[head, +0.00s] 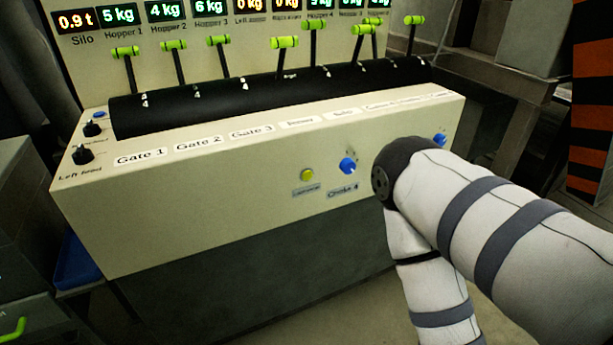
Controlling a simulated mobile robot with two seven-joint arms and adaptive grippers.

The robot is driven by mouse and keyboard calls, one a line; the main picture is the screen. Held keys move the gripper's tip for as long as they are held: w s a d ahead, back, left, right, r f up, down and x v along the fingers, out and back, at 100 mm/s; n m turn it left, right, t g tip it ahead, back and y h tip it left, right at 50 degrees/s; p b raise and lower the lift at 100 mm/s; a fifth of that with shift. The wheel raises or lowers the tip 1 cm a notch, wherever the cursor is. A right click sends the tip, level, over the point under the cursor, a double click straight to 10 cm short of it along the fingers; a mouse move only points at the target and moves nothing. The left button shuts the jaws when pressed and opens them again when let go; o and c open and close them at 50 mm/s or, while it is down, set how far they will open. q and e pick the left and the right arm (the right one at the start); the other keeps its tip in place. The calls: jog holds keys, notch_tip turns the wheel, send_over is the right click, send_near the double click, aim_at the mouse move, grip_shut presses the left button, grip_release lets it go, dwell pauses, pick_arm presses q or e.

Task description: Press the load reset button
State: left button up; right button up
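The cream control console (230,215) fills the middle of the head view. A small round yellow button (307,174) is on its front face, with a small label below it that is too blurred to read. A small blue button (99,115) is on the console's top left corner. I cannot tell which of them is the load reset button. My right arm comes in from the right, its bent joint in front of the console's right part, hiding some of the front face. Neither gripper is in view.
A blue knob (347,166) labelled Choke 4 sits right of the yellow button. Black knobs (83,154) are at the console's left end. Several green-handled levers (285,42) rise from the black curved panel (270,92). A blue bin (76,264) is at lower left.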

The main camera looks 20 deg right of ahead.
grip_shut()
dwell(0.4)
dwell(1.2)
